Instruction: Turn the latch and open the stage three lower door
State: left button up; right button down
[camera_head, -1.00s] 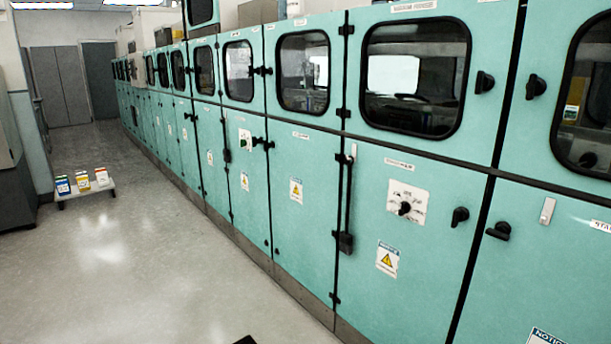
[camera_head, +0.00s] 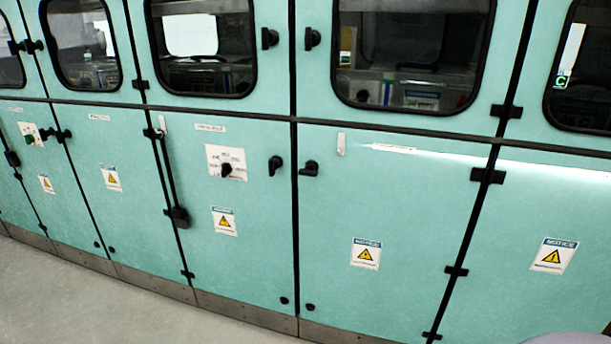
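A row of teal cabinets fills the head view, with windowed upper doors and solid lower doors. One lower door (camera_head: 390,200) right of centre is closed. It has a black latch (camera_head: 309,168) near its upper left edge and hinges on its right side. The lower door to its left (camera_head: 240,265) is also closed, with a black latch (camera_head: 275,165) and a dial (camera_head: 227,169) on a white plate. The door labels are too small to read, so I cannot tell which is stage three. Neither gripper is in view.
Pale floor (camera_head: 60,295) lies in front of the cabinets at lower left. Upper window doors (camera_head: 415,115) are closed above. A grey curved shape shows at the bottom right edge. No loose object stands before the doors.

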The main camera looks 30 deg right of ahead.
aim_at(420, 205)
jog(key=i+l+z, duration=0.5)
jog(key=i+z, duration=0.2)
jog(key=i, duration=0.25)
